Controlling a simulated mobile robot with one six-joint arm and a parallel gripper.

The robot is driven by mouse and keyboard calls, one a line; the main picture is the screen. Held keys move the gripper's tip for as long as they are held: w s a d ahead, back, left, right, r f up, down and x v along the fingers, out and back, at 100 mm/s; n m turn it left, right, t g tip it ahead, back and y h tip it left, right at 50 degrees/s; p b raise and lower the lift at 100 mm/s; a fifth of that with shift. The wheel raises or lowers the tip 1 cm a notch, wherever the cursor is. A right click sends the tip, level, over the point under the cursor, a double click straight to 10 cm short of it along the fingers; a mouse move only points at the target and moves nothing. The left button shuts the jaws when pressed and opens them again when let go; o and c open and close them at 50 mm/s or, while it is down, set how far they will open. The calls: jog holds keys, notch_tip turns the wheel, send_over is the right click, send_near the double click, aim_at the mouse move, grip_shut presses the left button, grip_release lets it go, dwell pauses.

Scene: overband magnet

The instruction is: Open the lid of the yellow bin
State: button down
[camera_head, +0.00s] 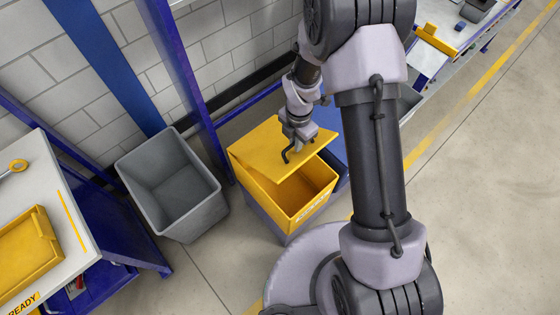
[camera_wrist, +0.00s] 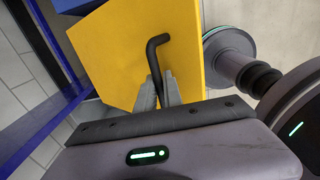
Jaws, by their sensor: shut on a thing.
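The yellow bin (camera_head: 306,202) stands on the floor in the middle of the head view, with a dark opening showing at its front. Its yellow lid (camera_head: 262,148) is tilted up part way, hinged on the far side. My gripper (camera_head: 293,146) is over the lid and shut on the black bent handle (camera_head: 287,157). In the wrist view the lid (camera_wrist: 115,60) fills the upper middle. The handle (camera_wrist: 155,50) rises from between the fingers of my gripper (camera_wrist: 160,88). The bin's inside is partly hidden by the lid.
A grey open bin (camera_head: 172,190) stands left of the yellow bin. A blue bin (camera_head: 333,152) is close behind on the right, partly hidden by my arm. Blue posts (camera_head: 190,85) rise behind. A bench with a yellow tray (camera_head: 28,250) is at the left. Floor is clear at right.

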jog(key=w+a+r+p, duration=0.3)
jog(key=w+r, duration=0.1)
jog(key=shift+r+p, duration=0.25)
jog(key=shift+p, duration=0.15)
dwell(0.5)
jog(key=w+a+r+p, duration=0.2)
jog(key=w+a+r, duration=0.1)
jog(key=w, duration=0.1)
jog(key=shift+w+a+r+p, duration=0.15)
jog(key=shift+w+r+p, duration=0.15)
jog(key=shift+p, duration=0.1)
dwell(0.6)
jog(key=w+a+r+p, duration=0.1)
jog(key=w+a+r, duration=0.1)
jog(key=w, duration=0.3)
jog(key=shift+a+p, duration=0.35)
jog(key=shift+a, duration=0.45)
